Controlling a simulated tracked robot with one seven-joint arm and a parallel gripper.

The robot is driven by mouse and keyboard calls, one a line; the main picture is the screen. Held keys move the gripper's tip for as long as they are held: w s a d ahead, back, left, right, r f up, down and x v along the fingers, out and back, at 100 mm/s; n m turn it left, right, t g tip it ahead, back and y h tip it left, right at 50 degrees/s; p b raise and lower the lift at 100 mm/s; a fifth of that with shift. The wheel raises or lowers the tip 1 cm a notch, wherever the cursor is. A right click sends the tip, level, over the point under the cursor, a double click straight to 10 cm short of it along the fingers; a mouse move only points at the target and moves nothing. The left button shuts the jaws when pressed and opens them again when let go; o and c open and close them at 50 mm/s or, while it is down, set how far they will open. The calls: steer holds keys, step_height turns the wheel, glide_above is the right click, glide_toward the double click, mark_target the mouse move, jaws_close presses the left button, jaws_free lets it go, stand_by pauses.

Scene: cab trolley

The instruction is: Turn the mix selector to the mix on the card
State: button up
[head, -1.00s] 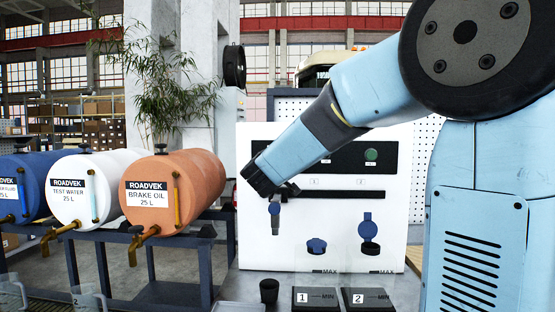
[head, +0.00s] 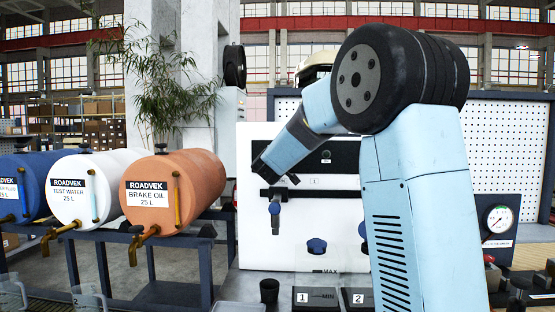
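My arm crosses in front of a white panel (head: 255,240) in the head view. My gripper (head: 291,180) is at the panel's upper left, by a dark strip (head: 325,159) and a black rail (head: 285,193). Its fingers are small and partly hidden, so I cannot tell whether they are open or shut, or touching anything. A blue-topped tap (head: 275,208) hangs below the rail. A blue knob (head: 316,246) sits lower on the panel. My arm covers the panel's right part. I cannot make out which part is the mix selector, and no mix card is readable.
Three barrels stand at left: blue (head: 20,185), white (head: 75,200) and orange brake oil (head: 165,198). Black blocks marked 1 (head: 314,299) and 2 (head: 358,299) and a dark cup (head: 269,290) stand in front. A pressure gauge (head: 498,219) is at right.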

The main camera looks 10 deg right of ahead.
jaws_close()
stand_by(0.3)
steer(key=shift+f, duration=0.1)
steer(key=shift+m, duration=0.4)
steer(key=m, duration=1.5)
steer(key=d+m, duration=0.1)
steer(key=m, duration=0.7)
steer(key=shift+s+f, duration=0.15)
steer(key=shift+f, duration=0.05)
